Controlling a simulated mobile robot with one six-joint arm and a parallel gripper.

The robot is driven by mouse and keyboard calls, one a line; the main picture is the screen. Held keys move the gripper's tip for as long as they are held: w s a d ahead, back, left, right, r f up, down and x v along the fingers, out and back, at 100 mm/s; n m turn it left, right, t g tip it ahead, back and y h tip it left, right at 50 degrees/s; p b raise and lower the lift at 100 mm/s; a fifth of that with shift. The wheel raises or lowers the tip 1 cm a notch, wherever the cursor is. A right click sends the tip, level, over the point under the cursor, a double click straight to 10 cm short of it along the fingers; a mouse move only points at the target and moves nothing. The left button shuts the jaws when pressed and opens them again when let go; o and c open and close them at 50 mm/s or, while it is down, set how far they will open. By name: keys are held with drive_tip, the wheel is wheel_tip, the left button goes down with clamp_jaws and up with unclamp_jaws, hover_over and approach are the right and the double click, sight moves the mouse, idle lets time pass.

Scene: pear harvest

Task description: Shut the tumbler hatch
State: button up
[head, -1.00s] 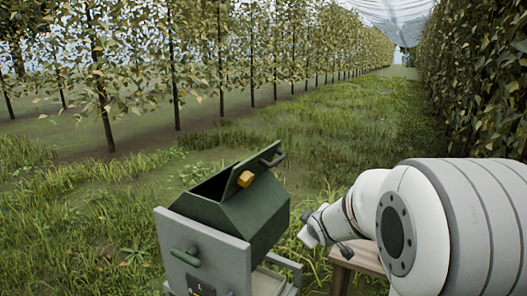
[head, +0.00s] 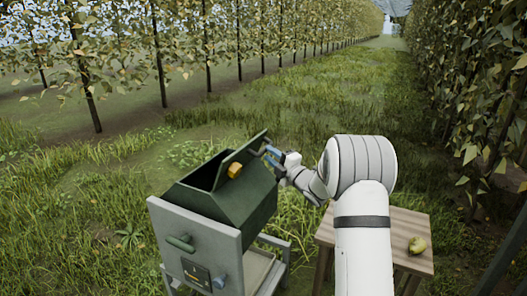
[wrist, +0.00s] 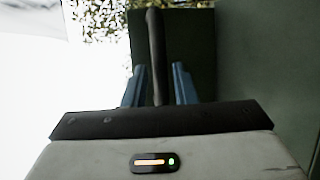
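The tumbler (head: 235,215) is a dark green angular drum on a grey stand in the head view. Its hatch (head: 243,158) stands raised and tilted, leaving a dark opening on top. In the wrist view, the dark handle bar (wrist: 155,50) runs between the two blue fingers of my gripper (wrist: 158,85). The fingers are apart, with a visible gap between bar and right finger. The hatch panel (wrist: 188,40) fills the background there.
Grass and tree rows lie beyond.

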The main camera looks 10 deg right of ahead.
sight(264, 151)
drive_tip(key=shift+x, duration=1.95)
clamp_jaws()
